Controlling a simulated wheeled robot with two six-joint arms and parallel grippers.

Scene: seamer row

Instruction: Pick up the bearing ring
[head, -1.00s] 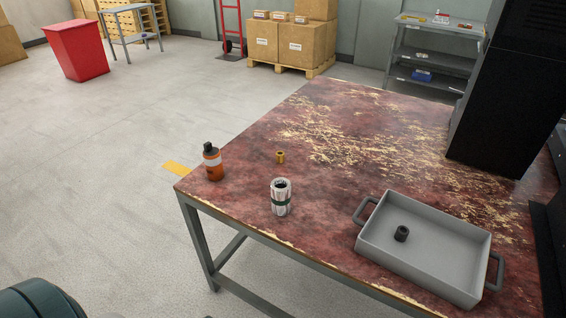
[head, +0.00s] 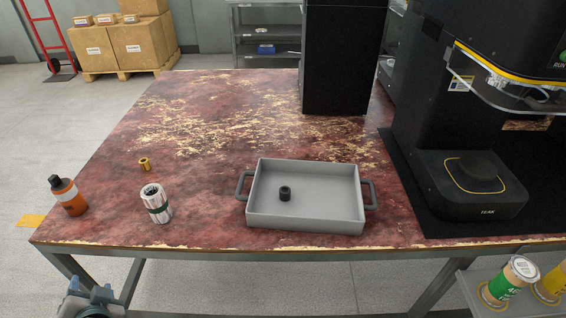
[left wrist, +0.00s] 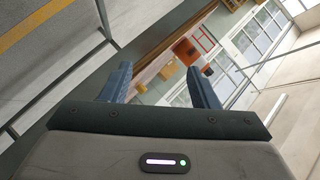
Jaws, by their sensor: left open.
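A small dark ring-shaped part (head: 285,193) sits inside the grey two-handled tray (head: 350,218), left of its middle. A small brass-coloured sleeve (head: 144,164) stands on the table to the left. I cannot tell for certain which is the bearing ring; the dark one looks more like it. My left gripper (head: 92,292) is low at the bottom left, in front of the table edge and far from both parts. In the left wrist view its two blue fingers (left wrist: 160,78) are apart with nothing between them. My right gripper is not in view.
A black machine (head: 470,180) stands at right, a tall black cabinet (head: 345,60) behind. Cans (head: 520,275) show bottom right.

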